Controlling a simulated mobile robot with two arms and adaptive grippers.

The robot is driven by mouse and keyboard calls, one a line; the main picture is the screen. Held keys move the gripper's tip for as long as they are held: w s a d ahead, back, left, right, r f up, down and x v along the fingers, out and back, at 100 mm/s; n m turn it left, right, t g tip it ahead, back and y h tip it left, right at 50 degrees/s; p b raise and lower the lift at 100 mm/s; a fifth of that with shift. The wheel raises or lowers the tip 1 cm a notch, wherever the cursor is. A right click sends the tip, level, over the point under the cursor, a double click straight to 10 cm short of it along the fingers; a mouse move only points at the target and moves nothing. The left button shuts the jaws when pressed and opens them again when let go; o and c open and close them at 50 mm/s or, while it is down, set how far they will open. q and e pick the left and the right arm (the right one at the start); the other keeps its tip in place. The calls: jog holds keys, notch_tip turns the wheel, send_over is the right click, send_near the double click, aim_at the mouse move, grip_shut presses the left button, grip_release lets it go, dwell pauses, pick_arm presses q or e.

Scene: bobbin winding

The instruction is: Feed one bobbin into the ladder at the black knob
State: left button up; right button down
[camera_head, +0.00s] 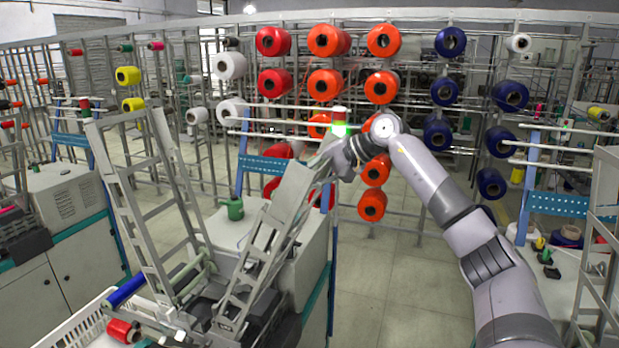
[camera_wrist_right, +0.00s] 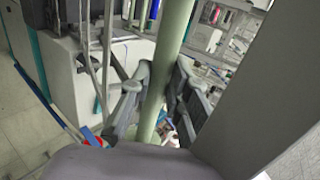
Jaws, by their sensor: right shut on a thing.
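My right gripper (camera_head: 346,158) is raised beside the top of the right-hand rail of a grey metal ladder (camera_head: 262,238). In the right wrist view its fingers (camera_wrist_right: 160,98) are closed around a long, smooth, pale green tube (camera_wrist_right: 168,52), which looks like a bobbin. I cannot make out this tube in the head view, where the gripper and ladder overlap. My left gripper is not in view.
A white crate (camera_head: 72,325) at lower left is near a blue roll (camera_head: 126,290) and a red roll (camera_head: 122,331). A green knob (camera_head: 235,208) stands on the middle machine. Racks of coloured spools fill the back. Floor (camera_head: 395,295) is clear between machines.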

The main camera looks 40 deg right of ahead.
jog(key=shift+w+a+f+b, duration=0.1)
jog(key=shift+w+f+b, duration=0.15)
jog(key=shift+f, duration=0.3)
jog(key=shift+w+a+f+b, duration=0.1)
jog(key=shift+w+f+b, duration=0.1)
jog(key=shift+f, duration=0.45)
jog(key=f, duration=0.1)
jog(key=w+f+b, duration=0.1)
jog(key=f, duration=0.1)
jog(key=shift+w+a+f+b, duration=0.25)
jog(key=shift+a+f+b, duration=0.05)
jog(key=shift+a, duration=0.1)
jog(key=c, duration=1.4)
grip_release()
jog(key=shift+c, duration=0.2)
jog(key=shift+o, duration=1.6)
